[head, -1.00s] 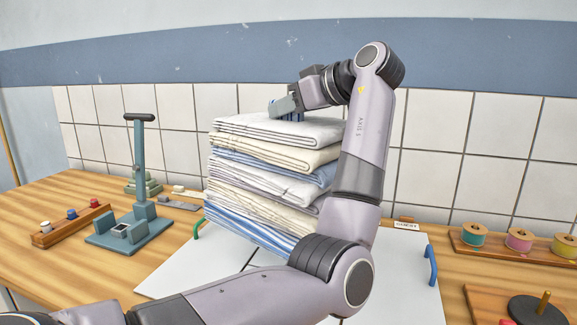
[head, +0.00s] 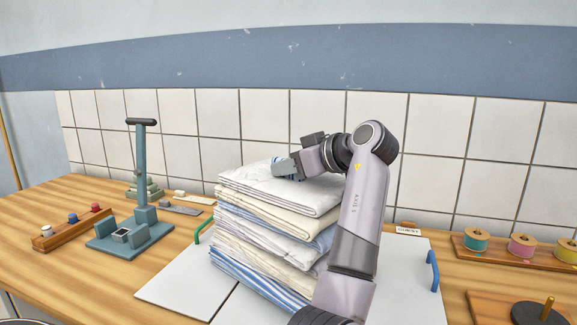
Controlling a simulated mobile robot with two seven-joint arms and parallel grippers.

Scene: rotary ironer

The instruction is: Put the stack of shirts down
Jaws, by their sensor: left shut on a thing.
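The stack of shirts (head: 262,222) is in the middle of the head view, folded in white, cream and blue layers with blue stripes at the bottom. It is over a white board (head: 178,288) on the wooden table; I cannot tell whether its underside touches the board. My left gripper (head: 284,168) is at the top of the stack, shut on the stack. Its fingertips are partly hidden there. My left forearm covers the lower right of the stack. My right gripper is not in view.
Left on the table are a teal stand with an upright post (head: 141,185) and a wooden rack with small spools (head: 72,228). On the right is a tray of thread spools (head: 520,248). The board has a green handle (head: 204,230) and a blue handle (head: 432,271). A tiled wall stands behind.

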